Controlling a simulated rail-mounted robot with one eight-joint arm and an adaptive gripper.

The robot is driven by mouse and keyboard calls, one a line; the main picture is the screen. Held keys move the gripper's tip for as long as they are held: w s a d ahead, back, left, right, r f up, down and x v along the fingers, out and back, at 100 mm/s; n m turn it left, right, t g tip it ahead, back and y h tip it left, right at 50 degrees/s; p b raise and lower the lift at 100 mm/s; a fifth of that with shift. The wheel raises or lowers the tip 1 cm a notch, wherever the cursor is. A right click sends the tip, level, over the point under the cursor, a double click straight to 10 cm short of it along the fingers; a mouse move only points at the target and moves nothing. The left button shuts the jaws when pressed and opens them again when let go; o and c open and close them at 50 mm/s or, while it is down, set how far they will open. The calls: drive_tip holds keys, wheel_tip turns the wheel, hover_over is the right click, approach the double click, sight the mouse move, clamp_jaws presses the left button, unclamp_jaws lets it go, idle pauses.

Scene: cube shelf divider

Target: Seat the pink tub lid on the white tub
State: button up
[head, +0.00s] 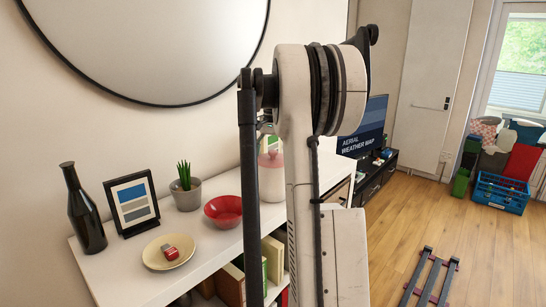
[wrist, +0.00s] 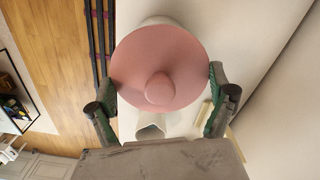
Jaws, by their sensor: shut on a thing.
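The pink tub lid (wrist: 160,62) is a round disc with a knob in its middle, seen from above in the wrist view. My gripper (wrist: 163,82) is shut on it, with one green-padded finger at each side of its rim. The white tub (head: 272,186) stands on the white shelf unit in the head view, with the pink lid (head: 270,160) at its top, partly behind my arm. A pale rim of the tub (wrist: 160,20) shows past the lid in the wrist view. I cannot tell whether the lid rests on the tub or is just above it. My gripper is hidden in the head view.
On the shelf top (head: 195,228) stand a red bowl (head: 223,209), a potted plant (head: 186,190), a picture frame (head: 132,205), a black bottle (head: 83,212) and a yellow plate (head: 168,252) with a small red thing. A round mirror hangs above.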

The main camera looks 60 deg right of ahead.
sight(273, 151)
drive_tip(key=o, duration=0.8)
drive_tip(key=shift+o, duration=0.8)
drive_tip(key=shift+r+p, duration=2.2)
drive_tip(key=shift+r, duration=1.85)
